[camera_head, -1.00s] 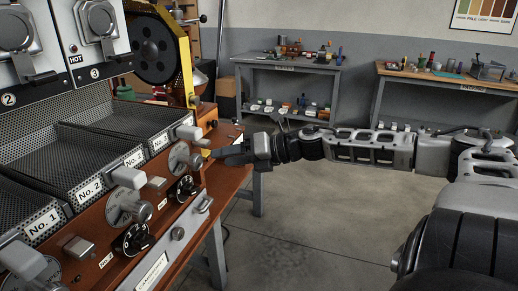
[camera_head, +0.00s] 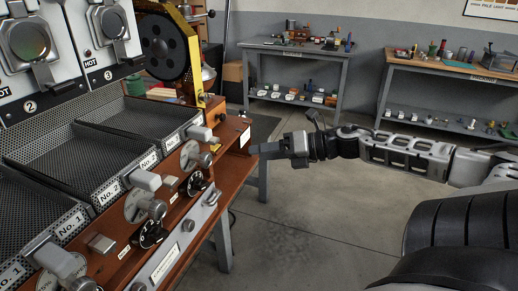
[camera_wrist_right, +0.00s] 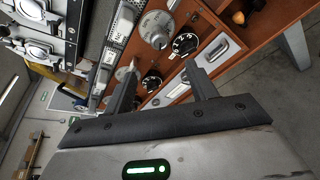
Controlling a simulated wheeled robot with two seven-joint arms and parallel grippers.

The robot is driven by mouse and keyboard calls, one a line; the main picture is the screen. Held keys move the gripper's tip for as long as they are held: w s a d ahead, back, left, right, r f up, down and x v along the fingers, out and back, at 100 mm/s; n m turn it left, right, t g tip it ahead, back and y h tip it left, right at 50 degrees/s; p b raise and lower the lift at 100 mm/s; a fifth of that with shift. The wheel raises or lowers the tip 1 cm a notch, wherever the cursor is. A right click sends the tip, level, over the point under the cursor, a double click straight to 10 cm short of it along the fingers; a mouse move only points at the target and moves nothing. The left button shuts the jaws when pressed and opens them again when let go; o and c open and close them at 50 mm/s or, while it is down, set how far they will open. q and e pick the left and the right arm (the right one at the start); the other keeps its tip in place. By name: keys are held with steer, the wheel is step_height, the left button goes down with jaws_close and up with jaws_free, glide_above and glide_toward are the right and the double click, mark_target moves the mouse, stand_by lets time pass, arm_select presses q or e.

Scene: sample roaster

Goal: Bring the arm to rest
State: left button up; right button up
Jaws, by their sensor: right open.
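My right gripper (camera_head: 270,150) reaches in from the right in the head view. It is level and points left at the right end of the wooden roaster bench. In the right wrist view its two fingers (camera_wrist_right: 162,88) stand apart with nothing between them. Behind them is the roaster's control panel (camera_wrist_right: 180,58) with dials and a drawer handle. In the head view the fingertips are close to the bench's right side; I cannot tell the exact gap. My left gripper is not in view.
The sample roaster's trays (camera_head: 120,145) and knobs fill the left. A yellow-framed black wheel (camera_head: 163,46) stands behind. A grey shelf table (camera_head: 290,48) and a packing table (camera_head: 440,65) stand at the back. The floor (camera_head: 290,225) below my right arm is clear.

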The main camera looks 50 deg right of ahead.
steer(key=s+a+f+m+h, duration=0.2)
steer(key=s+f+m+h, duration=0.35)
steer(key=m, duration=0.55)
steer(key=s+a+f+m+h, duration=0.2)
steer(key=f+m+h, duration=0.5)
steer(key=m, duration=0.4)
steer(key=s+a+f+m+g+y, duration=0.2)
steer(key=s+a+m+g, duration=0.3)
steer(key=a, duration=0.5)
steer(key=s+a+f+m+g+y, duration=0.25)
steer(key=s+a+m+g, duration=0.2)
steer(key=s+a, duration=0.35)
steer(key=w+a+f+t+y, duration=0.2)
steer(key=w+a+f+t, duration=0.4)
steer(key=f+t, duration=0.1)
steer(key=shift+w+f+n+y, duration=0.35)
steer(key=shift+f+y, duration=0.05)
steer(key=shift+f, duration=0.25)
